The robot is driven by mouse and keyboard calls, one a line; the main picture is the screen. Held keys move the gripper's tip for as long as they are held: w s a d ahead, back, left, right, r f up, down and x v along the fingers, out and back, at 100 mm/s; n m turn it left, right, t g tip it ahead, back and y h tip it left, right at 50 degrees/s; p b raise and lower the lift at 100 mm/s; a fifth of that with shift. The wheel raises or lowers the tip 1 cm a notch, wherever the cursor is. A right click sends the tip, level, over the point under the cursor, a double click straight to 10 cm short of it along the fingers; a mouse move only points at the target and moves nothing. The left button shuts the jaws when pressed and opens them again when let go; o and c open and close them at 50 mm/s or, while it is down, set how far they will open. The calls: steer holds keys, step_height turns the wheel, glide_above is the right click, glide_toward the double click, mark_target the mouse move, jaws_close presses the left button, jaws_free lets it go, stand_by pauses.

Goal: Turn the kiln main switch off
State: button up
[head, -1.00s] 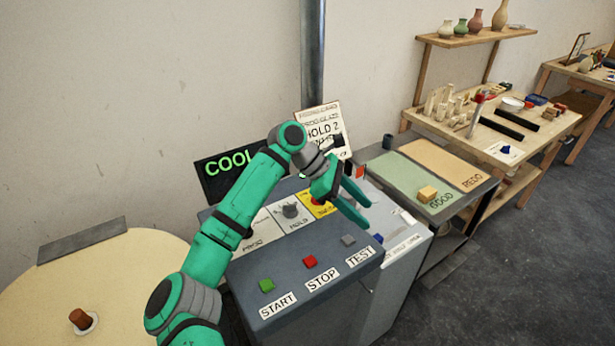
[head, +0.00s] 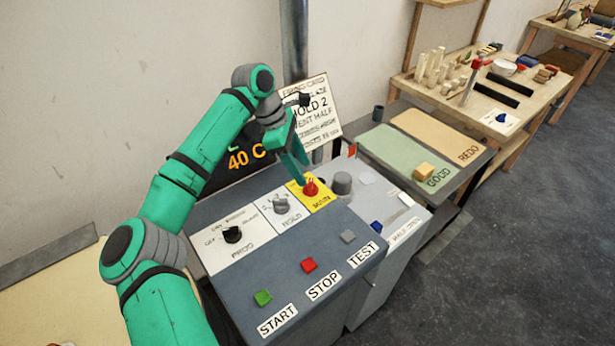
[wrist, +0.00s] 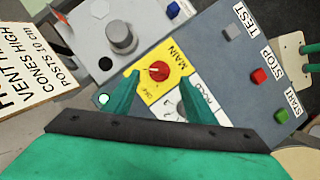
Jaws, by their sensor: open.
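The main switch (head: 311,187) is a red rotary knob on a yellow plate marked MAIN (head: 321,201), at the back right of the grey-blue kiln panel. In the wrist view the red knob (wrist: 159,71) sits between the two green fingers, with OFF lettering on the plate below it. My gripper (head: 304,172) is open, pointing down over the yellow plate, with its fingers on either side of the knob (wrist: 158,92). I cannot tell whether the fingers touch the knob. The display (head: 245,158) reads 40 C and is partly hidden by my arm.
The HOLD knob (head: 281,205) and PROG knob (head: 233,235) lie left of the switch. A grey cylinder knob (head: 342,183) stands close on its right. START (head: 263,297), STOP (head: 309,265) and TEST (head: 348,237) buttons line the front. A notice board (head: 318,115) stands behind.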

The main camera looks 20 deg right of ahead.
mark_target(310, 181)
steer(key=x, duration=0.5)
steer(key=shift+d+r, duration=0.1)
steer(key=shift+w, duration=0.15)
steer(key=c, duration=1)
steer(key=shift+c, duration=0.2)
